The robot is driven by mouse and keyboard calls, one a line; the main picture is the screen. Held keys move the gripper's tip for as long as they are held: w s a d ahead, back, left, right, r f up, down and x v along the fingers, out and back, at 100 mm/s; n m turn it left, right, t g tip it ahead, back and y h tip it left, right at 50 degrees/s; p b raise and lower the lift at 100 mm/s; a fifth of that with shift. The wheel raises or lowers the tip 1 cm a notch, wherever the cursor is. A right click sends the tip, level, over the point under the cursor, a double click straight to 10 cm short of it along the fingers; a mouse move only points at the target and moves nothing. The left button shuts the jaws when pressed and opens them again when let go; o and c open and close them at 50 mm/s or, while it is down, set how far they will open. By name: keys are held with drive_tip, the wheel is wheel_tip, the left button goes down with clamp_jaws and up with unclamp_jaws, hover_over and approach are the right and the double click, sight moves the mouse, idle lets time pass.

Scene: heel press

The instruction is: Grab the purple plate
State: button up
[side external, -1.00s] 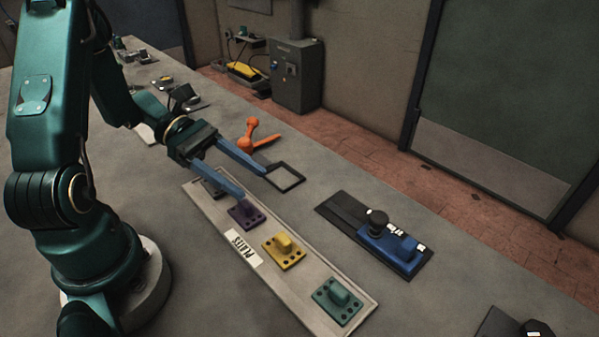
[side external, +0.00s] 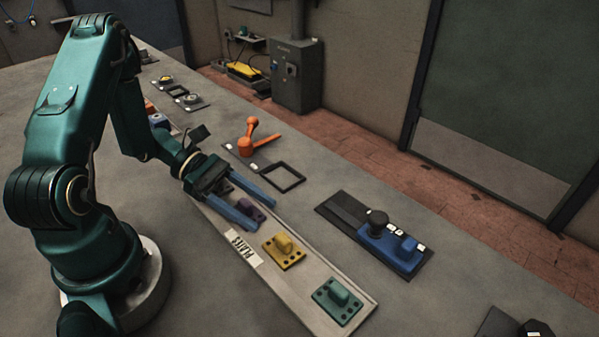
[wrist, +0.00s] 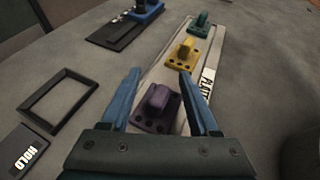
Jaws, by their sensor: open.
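The purple plate (side external: 252,210) lies on the grey tray labelled PLATES (side external: 300,309), with an upright purple knob. In the wrist view the purple plate (wrist: 157,106) sits between the two blue fingers. My gripper (side external: 256,216) is open over it, one finger on each side of the knob. The fingers are apart from the knob in the wrist view. In the side view the near finger and the gripper body hide part of the plate.
A yellow plate (side external: 284,251) and a green plate (side external: 337,301) lie farther along the tray. A black square frame (side external: 283,177), an orange lever (side external: 252,138) and a blue device (side external: 388,247) on a dark base stand behind the tray.

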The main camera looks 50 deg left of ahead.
drive_tip(key=shift+w+d+f, duration=0.2)
drive_tip(key=shift+d+f, duration=0.1)
drive_tip(key=shift+d, duration=0.25)
clamp_jaws()
idle(1.1)
